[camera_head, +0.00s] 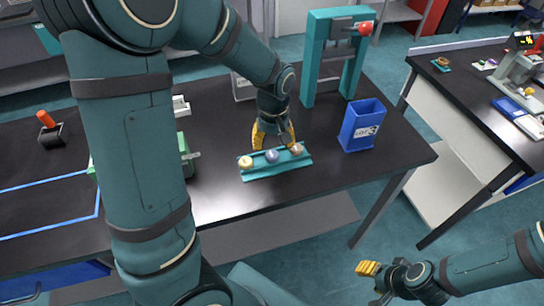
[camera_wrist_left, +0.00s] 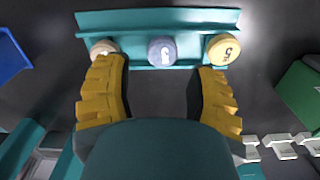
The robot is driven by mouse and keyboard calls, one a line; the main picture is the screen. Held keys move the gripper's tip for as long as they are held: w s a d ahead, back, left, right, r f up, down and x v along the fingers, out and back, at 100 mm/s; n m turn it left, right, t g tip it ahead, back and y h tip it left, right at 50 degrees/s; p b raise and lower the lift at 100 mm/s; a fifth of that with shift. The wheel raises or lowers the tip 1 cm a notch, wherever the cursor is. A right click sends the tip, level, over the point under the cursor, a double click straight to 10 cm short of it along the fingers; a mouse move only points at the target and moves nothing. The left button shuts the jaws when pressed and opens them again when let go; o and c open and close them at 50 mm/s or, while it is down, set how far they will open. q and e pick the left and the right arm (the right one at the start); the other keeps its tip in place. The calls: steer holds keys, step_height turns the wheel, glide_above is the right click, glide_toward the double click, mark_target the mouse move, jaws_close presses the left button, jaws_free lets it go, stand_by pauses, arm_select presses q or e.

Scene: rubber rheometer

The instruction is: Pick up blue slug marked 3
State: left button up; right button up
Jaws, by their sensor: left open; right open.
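A teal rack (camera_head: 277,174) on the dark table holds three round slugs in a row. The blue slug (camera_head: 271,156) is in the middle; in the left wrist view (camera_wrist_left: 162,52) it bears a pale mark that I cannot read surely. A yellow slug (camera_head: 245,162) and a tan slug (camera_head: 296,149) sit at the two ends. My left gripper (camera_head: 273,141) is open and empty, its yellow fingers pointing down just behind the rack. In the wrist view its fingertips (camera_wrist_left: 163,75) lie to either side of the blue slug, apart from it. My right gripper (camera_head: 372,280) is open and empty, away from the table.
A blue bin (camera_head: 361,126) stands right of the rack, with a teal press frame (camera_head: 310,60) behind. A green device (camera_head: 186,157) is to the left. Bare tabletop lies in front of the rack. A second table (camera_head: 470,85) carries instruments.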

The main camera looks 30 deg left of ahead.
mark_target(272, 154)
arm_select(q)
step_height(272, 154, down, 5)
steer(key=shift+s+a+f+b, duration=0.1)
steer(key=shift+a+b, duration=0.05)
steer(key=shift+b, duration=0.6)
steer(key=c, duration=0.7)
